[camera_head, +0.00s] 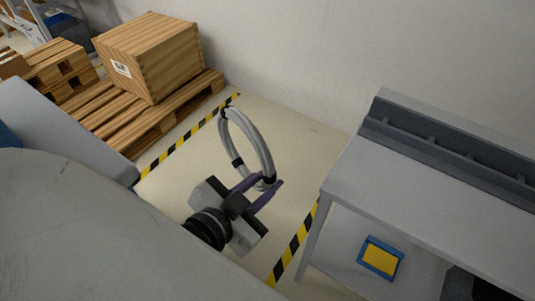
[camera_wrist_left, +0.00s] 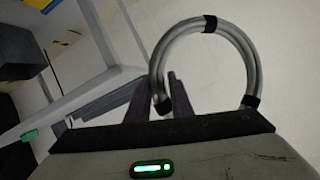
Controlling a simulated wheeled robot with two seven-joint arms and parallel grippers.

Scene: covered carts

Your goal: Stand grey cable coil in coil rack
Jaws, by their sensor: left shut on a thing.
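The grey cable coil (camera_head: 259,142) is a ring of several strands with black ties. My left gripper (camera_head: 265,186) is shut on its lower edge. The coil stands up from the purple fingers, tilted, in the air over the floor. In the left wrist view the coil (camera_wrist_left: 245,60) arches above the fingers (camera_wrist_left: 163,88), with one black tie between them. A long dark grey slotted rail, probably the coil rack (camera_head: 455,150), lies along the back of the grey table at right, apart from the coil. My right gripper is not in view.
The grey table (camera_head: 420,185) has a bare front top. A blue-and-yellow item (camera_head: 381,258) sits below its top. A wooden crate (camera_head: 150,58) on a pallet (camera_head: 130,127) stands at back left. Yellow-black tape (camera_head: 190,138) marks open floor.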

